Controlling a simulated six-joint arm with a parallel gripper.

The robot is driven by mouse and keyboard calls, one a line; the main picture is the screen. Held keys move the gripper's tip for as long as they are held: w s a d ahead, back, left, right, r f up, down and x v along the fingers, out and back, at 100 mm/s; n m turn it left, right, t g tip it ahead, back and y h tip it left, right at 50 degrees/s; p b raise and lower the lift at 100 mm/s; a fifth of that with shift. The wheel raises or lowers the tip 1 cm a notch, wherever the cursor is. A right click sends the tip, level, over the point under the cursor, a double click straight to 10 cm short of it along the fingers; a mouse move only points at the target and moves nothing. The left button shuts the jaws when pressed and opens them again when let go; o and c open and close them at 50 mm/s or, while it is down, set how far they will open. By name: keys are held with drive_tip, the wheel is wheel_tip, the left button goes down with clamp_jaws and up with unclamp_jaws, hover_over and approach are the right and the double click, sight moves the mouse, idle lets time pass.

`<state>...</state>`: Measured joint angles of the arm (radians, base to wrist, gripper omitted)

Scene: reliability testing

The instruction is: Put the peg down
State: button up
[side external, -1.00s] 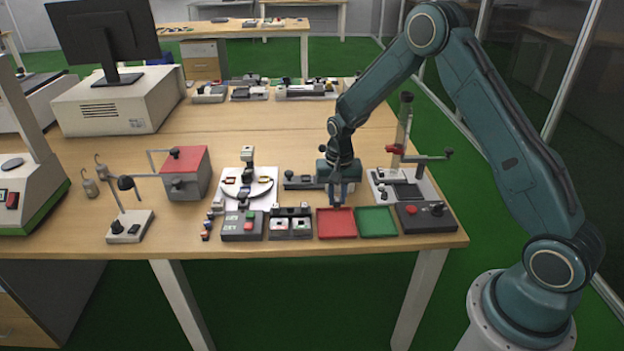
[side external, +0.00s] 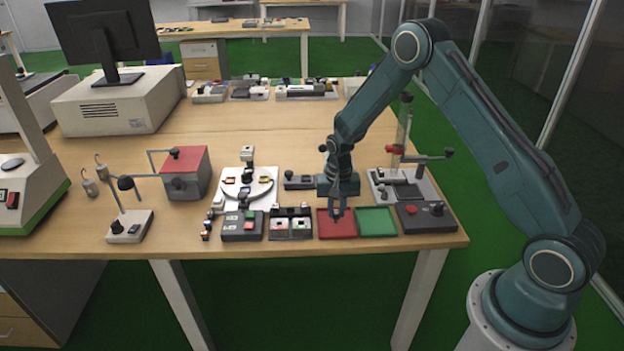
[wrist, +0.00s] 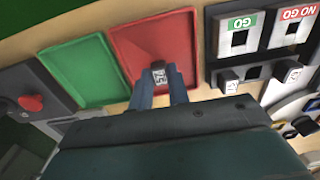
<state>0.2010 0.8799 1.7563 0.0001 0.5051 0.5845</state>
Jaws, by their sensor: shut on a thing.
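My gripper (side external: 337,214) points down over the red tray (side external: 324,230) in the side view. In the wrist view my gripper (wrist: 160,82) has its two fingers closed on a small dark peg (wrist: 158,68) with a white printed label. The peg's end shows in front of the red tray (wrist: 180,35). I cannot tell whether it touches the tray floor. No other thing shows in the red tray.
An empty green tray (side external: 376,222) adjoins the red one. The gauge block (side external: 291,232) with GO and NO GO labels (wrist: 243,22) stands on the other side. A dark box with a red button (side external: 437,209) is near the table's right edge.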

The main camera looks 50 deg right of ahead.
sight(336, 212)
drive_tip(key=shift+f, duration=0.1)
drive_tip(key=o, duration=0.8)
drive_tip(key=shift+o, duration=0.2)
wheel_tip(336, 212, up, 12)
drive_tip(key=shift+r, duration=0.2)
idle(0.5)
